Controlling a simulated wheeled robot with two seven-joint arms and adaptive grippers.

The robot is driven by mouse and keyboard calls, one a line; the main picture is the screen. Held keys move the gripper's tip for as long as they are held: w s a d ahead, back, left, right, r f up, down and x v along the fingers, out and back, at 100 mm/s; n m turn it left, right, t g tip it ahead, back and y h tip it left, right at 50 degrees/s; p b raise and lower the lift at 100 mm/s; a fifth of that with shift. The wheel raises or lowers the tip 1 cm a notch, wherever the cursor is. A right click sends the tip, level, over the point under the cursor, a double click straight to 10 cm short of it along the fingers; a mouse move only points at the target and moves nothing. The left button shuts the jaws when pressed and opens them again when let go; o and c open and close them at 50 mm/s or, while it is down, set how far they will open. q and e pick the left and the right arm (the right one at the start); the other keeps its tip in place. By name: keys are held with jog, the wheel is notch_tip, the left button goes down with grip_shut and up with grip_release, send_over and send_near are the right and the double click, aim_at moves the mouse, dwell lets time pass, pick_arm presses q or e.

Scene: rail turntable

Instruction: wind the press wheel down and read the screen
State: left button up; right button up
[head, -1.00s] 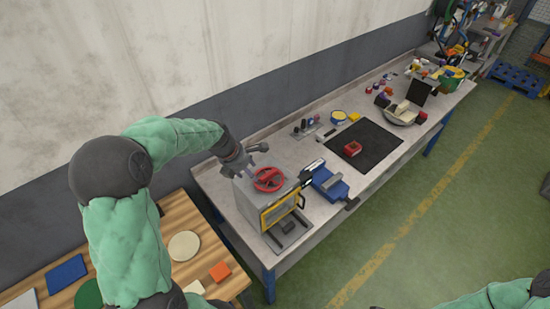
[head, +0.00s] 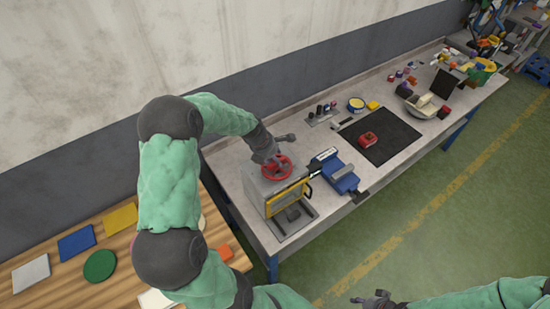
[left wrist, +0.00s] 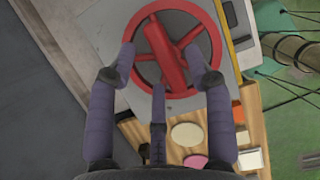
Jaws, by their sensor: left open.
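The red press wheel (head: 279,172) lies flat on top of the grey press (head: 256,188), which has a yellow-framed front. My left gripper (head: 277,150) is just above the wheel's far side. In the left wrist view the wheel (left wrist: 176,13) fills the upper middle, with spokes and a thick red bar across it. My left gripper (left wrist: 160,72) is open there, its fingers spread over the near part of the wheel; I cannot tell whether they touch it. My right gripper (head: 375,300) is at the bottom edge of the head view, partly cut off. I cannot make out a readable screen.
A blue vise (head: 340,180) stands right of the press. A black mat (head: 392,143) with a red block (head: 368,139) lies beyond it. A wooden table (head: 120,255) with coloured pieces is at left. The grey wall runs behind the bench.

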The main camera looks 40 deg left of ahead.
pick_arm(q)
jog(key=shift+w+d+f, duration=0.1)
jog(key=shift+w+f, duration=0.1)
jog(key=shift+f, duration=0.4)
grip_shut()
jog(key=shift+m, duration=0.3)
